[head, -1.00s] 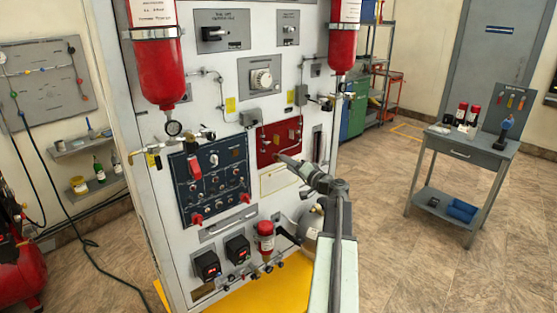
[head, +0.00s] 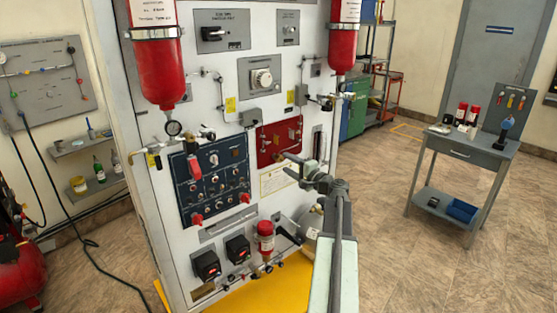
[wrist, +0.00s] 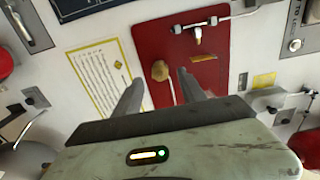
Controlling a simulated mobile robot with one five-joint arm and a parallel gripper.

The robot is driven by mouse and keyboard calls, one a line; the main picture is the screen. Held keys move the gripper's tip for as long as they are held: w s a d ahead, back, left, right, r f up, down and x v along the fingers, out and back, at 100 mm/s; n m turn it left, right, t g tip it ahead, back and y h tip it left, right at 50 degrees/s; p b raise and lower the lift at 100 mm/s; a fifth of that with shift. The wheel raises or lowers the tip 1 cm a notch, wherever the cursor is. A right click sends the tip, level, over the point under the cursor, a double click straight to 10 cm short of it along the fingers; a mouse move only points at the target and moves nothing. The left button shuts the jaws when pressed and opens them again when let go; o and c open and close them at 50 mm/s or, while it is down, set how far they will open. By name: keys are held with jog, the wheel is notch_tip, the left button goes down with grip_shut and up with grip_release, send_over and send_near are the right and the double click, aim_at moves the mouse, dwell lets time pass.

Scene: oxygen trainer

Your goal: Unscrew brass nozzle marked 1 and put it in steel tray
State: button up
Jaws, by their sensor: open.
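A brass nozzle (wrist: 160,70) sits on the red panel (wrist: 145,45) in the wrist view; I cannot read a number on it. My gripper (wrist: 158,85) is open and empty. Its two fingers point at the panel, one on each side of the nozzle in the picture, with the nozzle beyond their tips and apparently not touched. In the head view my gripper (head: 289,158) is in front of the lower part of the red panel (head: 268,142), and the nozzle cannot be made out there. I cannot make out a steel tray in either view.
A dark blue panel (head: 184,165) with red handles is left of the red panel. A yellow-framed label (wrist: 105,75) lies beside it. Red cylinders (head: 160,75) hang above. A grey cart (head: 468,152) with bottles stands right, across open floor.

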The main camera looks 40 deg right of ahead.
jog(key=m, duration=0.3)
dwell(0.4)
jog(key=shift+m, duration=0.3)
jog(key=shift+m, duration=1.7)
jog(key=m, duration=0.3)
